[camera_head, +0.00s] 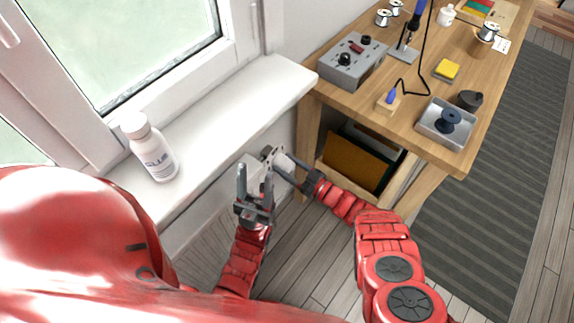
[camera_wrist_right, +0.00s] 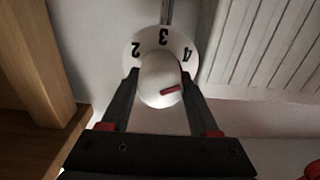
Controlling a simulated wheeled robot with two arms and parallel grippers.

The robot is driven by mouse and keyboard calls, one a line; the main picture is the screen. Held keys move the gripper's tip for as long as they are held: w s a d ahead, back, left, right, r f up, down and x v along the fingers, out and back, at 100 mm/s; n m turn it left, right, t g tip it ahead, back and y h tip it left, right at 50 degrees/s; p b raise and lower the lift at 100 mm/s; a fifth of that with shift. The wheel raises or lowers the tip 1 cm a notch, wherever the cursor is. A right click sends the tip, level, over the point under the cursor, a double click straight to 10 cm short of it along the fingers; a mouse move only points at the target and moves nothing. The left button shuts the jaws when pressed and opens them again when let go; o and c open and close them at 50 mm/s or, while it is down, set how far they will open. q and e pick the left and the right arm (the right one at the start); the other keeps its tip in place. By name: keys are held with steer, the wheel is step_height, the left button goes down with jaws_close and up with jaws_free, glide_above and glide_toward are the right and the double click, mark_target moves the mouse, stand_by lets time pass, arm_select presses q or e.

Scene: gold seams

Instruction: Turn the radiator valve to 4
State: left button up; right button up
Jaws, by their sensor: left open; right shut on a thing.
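The white radiator valve knob (camera_wrist_right: 160,78) is in the middle of the right wrist view, in front of a white dial (camera_wrist_right: 186,42) showing 2, 3 and 4. A red mark on the knob points right and slightly up, below the 4. My right gripper (camera_wrist_right: 158,88) is shut on the knob, one finger at each side. In the head view my right gripper (camera_head: 276,158) is below the sill's end, and I cannot make out the knob clearly there. My left gripper (camera_head: 254,183) is open and empty, fingers up, just left of the right one.
The white radiator (camera_wrist_right: 265,45) is at the right of the wrist view. A windowsill (camera_head: 235,108) with a white glue bottle (camera_head: 150,150) is close on the left. A wooden workbench (camera_head: 415,108) with tools is on the right. Its wooden leg (camera_wrist_right: 45,60) is near the knob.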

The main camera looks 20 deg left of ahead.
steer(key=o, duration=1.4)
steer(key=shift+d, duration=0.1)
steer(key=shift+s+d, duration=0.1)
steer(key=shift+d, duration=0.25)
steer(key=p+v, duration=0.2)
steer(key=v, duration=1.4)
steer(key=shift+s+d, duration=0.1)
steer(key=shift+d, duration=0.15)
